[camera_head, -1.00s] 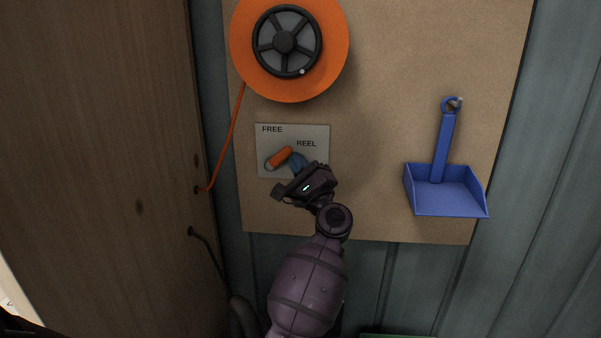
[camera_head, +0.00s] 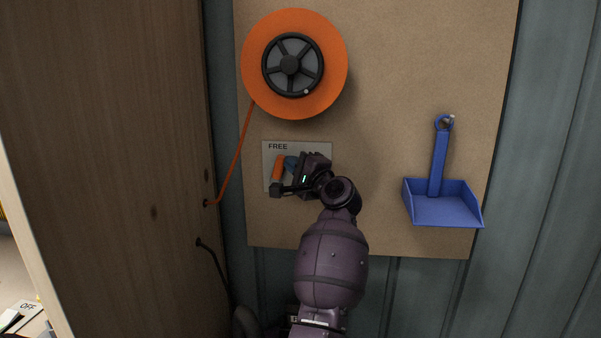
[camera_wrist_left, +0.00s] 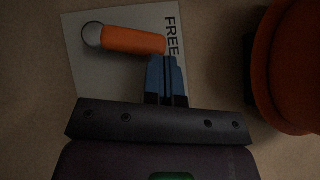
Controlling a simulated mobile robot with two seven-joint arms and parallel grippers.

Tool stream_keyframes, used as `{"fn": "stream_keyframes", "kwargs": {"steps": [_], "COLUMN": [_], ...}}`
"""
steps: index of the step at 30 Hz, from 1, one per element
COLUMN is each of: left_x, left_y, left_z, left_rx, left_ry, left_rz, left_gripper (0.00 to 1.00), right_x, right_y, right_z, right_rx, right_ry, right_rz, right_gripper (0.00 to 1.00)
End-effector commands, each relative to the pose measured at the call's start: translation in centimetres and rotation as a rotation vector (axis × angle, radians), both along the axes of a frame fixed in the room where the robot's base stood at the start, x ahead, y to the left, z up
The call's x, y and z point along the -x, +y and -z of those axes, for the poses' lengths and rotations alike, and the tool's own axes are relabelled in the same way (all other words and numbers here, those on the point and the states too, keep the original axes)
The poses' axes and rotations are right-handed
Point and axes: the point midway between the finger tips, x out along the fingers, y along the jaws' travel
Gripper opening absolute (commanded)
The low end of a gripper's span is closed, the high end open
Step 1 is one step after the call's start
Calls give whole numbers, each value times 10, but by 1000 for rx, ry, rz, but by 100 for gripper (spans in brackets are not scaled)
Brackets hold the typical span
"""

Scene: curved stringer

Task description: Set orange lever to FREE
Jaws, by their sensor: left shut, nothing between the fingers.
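The orange lever (camera_head: 278,167) sits on a pale plate (camera_head: 268,151) on the wall board. It stands close to upright, its free end just below the word FREE. The wrist view shows the lever (camera_wrist_left: 135,40) running from a round grey pivot (camera_wrist_left: 93,34) toward the printed FREE. My left gripper (camera_head: 290,163) is at the lever's right side, with blue fingers shut and empty. In the wrist view the fingertips (camera_wrist_left: 168,62) are at the lever's free end; I cannot tell if they touch it. The REEL label is hidden behind my gripper. My right gripper is not in view.
An orange reel (camera_head: 257,75) with a dark hub is above the plate, its orange cord running down to a wooden panel (camera_head: 110,150) at left. A blue dustpan (camera_head: 440,205) hangs at right. The board between plate and dustpan is clear.

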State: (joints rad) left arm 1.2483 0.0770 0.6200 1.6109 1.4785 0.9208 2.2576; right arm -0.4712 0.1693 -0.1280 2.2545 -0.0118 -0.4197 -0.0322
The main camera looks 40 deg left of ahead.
Motion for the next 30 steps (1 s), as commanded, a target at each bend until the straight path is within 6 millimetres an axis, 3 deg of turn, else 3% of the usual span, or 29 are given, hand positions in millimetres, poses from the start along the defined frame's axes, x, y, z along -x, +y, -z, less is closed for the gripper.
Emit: {"fn": "stream_keyframes", "kwargs": {"steps": [6,30], "left_x": [2,9], "left_y": [13,23], "left_z": [-5,-12], "left_rx": [98,273], "left_ry": [-65,-169], "left_rz": [0,1], "left_gripper": [0,0], "right_x": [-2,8], "right_y": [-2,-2], "right_z": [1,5], "right_rx": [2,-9], "right_ry": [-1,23], "right_rz": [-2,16], "right_gripper": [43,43]}}
